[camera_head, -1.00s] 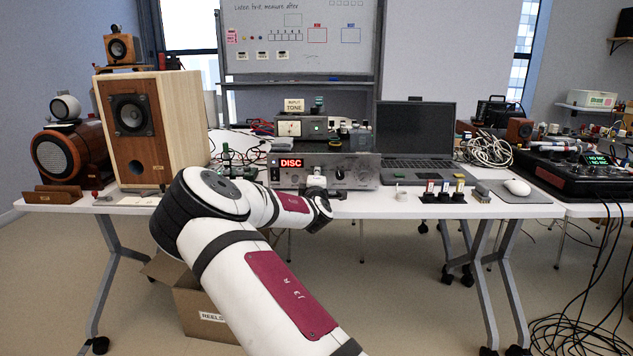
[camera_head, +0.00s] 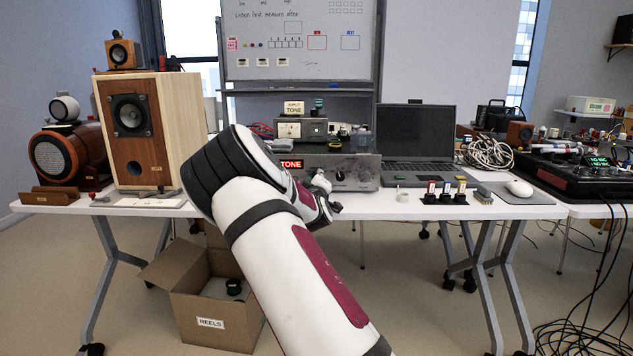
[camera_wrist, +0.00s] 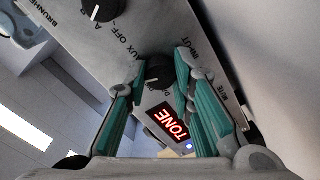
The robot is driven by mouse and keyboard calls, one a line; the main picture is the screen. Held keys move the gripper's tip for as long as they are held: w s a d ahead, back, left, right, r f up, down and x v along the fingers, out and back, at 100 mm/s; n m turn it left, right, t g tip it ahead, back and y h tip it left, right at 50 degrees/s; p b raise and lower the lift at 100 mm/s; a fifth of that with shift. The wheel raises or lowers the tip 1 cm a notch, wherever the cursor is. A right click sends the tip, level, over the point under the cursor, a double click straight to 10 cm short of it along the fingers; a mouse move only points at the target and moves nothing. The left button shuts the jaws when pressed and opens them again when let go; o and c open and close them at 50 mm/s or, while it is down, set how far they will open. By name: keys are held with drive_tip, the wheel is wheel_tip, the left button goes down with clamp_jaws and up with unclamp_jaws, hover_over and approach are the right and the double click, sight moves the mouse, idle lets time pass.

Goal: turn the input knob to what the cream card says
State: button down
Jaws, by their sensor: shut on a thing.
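The cream card (camera_head: 294,107) reads INPUT TONE and stands on top of the rear unit. The silver amplifier (camera_head: 362,184) sits on the table, and its red display (camera_head: 291,163) reads TONE. The same display shows in the wrist view (camera_wrist: 168,124). My gripper (camera_head: 321,184) is at the amplifier's front, partly hidden by my arm. In the wrist view, the teal pads of my gripper (camera_wrist: 160,72) are shut on the black input knob (camera_wrist: 157,70), which sits between the fingertips. A second black knob (camera_wrist: 103,9) is apart from the fingers.
A laptop (camera_head: 416,140) stands right of the amplifier, with small black-based switches (camera_head: 445,193) in front. A wooden speaker (camera_head: 130,130) stands at the left. A mouse (camera_head: 518,187) lies at the right. An open cardboard box (camera_head: 205,310) marked REELS is on the floor.

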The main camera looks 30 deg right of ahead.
idle(0.3)
drive_tip(key=c, duration=1.4)
unclamp_jaws()
drive_tip(key=shift+o, duration=0.2)
drive_tip(key=v, duration=1.2)
drive_tip(key=shift+f, duration=0.1)
